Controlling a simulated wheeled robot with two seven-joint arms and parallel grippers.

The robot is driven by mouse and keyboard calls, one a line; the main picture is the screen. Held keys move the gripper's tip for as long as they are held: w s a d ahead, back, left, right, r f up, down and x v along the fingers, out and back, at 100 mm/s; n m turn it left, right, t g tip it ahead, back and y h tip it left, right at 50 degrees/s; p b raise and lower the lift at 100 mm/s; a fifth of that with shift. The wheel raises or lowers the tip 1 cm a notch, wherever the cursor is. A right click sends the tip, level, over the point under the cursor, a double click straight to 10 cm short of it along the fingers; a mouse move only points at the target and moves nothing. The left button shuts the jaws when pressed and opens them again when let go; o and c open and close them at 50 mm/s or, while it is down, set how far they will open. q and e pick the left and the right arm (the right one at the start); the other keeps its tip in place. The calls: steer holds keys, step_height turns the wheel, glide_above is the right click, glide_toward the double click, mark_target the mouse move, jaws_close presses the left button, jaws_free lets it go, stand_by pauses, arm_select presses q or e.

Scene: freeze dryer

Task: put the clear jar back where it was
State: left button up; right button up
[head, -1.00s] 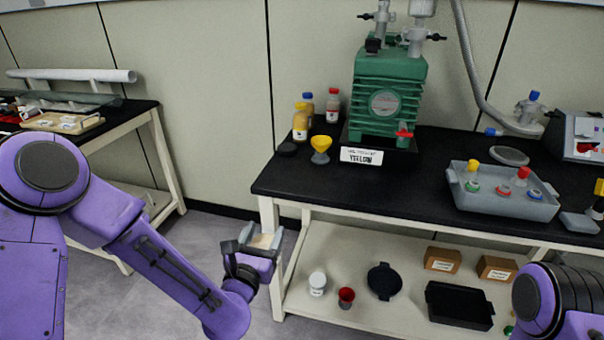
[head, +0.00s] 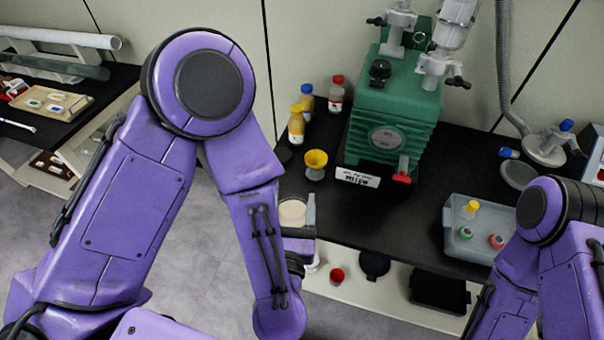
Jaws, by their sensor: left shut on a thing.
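My left gripper (head: 297,214) is at the front left corner of the black bench, partly hidden by my left forearm. It is shut on a round clear jar (head: 293,212) with pale beige contents, seen from above. One finger shows on the jar's right side. I cannot tell whether the jar touches the bench. My right arm shows at the lower right, but its gripper is out of view.
The black bench (head: 385,225) holds a yellow funnel-like cup (head: 315,163), several capped bottles, a green pump (head: 390,115) and a grey tray (head: 456,238) of small capped vials. Bare benchtop lies between the pump and the front edge. A red cup (head: 337,276) stands on the lower shelf.

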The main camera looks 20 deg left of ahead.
arm_select(q)
steer(key=w+a+f+b, duration=0.1)
steer(key=w+f+b, duration=0.1)
steer(key=w+f, duration=0.2)
steer(key=w+a+f+b, duration=0.1)
steer(key=w+f+b, duration=0.2)
steer(key=w+f, duration=0.1)
steer(key=w+a+f+b, duration=0.1)
steer(key=w+f+b, duration=0.2)
steer(key=w+f, duration=0.1)
steer(key=shift+w+a+f, duration=0.2)
steer(key=shift+w+f, duration=0.05)
steer(key=shift+w, duration=0.2)
steer(key=shift+f, duration=0.3)
steer(key=o, duration=1.3)
steer(key=shift+o, duration=0.2)
